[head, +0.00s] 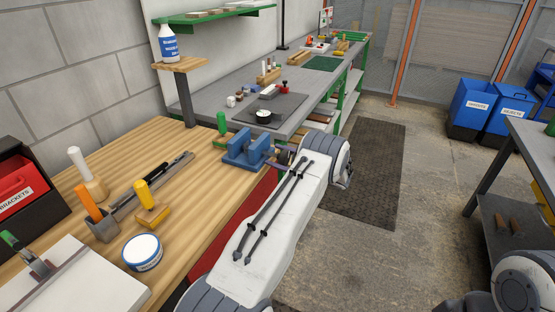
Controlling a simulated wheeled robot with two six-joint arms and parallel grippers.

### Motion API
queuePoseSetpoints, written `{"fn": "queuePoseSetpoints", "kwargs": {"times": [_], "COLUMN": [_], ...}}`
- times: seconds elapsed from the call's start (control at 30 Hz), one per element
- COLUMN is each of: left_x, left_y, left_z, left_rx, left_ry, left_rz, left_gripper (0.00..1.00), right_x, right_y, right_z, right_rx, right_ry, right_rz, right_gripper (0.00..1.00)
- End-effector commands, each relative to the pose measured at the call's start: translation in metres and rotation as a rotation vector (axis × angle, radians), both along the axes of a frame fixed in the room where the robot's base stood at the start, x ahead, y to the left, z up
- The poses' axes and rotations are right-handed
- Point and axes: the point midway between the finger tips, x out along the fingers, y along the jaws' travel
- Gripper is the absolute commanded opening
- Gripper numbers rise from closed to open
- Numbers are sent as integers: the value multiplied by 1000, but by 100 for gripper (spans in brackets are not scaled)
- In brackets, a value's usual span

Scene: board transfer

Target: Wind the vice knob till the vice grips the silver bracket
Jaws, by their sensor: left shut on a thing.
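The blue vice (236,151) stands at the right edge of the wooden bench, near its far end. My left gripper (284,158) is at the vice's right side, shut at the vice knob's place. The knob is mostly hidden by the gripper and my arm. I cannot make out the silver bracket; the vice jaws are small here, and whether they touch anything does not show. My right arm shows only at the bottom right corner, and its gripper is out of view.
The wooden bench (200,215) holds a grey tool holder (104,228), a round tin (142,251) and a red brackets bin (22,180). A grey workbench (215,97) lies beyond. Blue bins (470,105) stand at the back right. The floor mat (372,170) is clear.

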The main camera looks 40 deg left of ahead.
Motion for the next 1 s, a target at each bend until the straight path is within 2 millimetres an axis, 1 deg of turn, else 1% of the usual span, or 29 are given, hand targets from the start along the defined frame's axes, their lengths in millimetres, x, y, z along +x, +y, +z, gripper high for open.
{"fn": "queuePoseSetpoints", "kwargs": {"times": [0.03,0.33,1.0], "left_x": [2,2,0], "left_y": [-1,-1,-2], "left_z": [0,0,-1], "left_rx": [-9,-75,-218], "left_ry": [38,315,916], "left_rz": [-3,-5,-8], "left_gripper": [18,18,18], "right_x": [0,0,0], "right_y": [0,0,0], "right_z": [-5,-13,-17], "right_rx": [0,0,0], "right_ry": [0,0,0], "right_rz": [0,0,0], "right_gripper": [0,0,0]}}
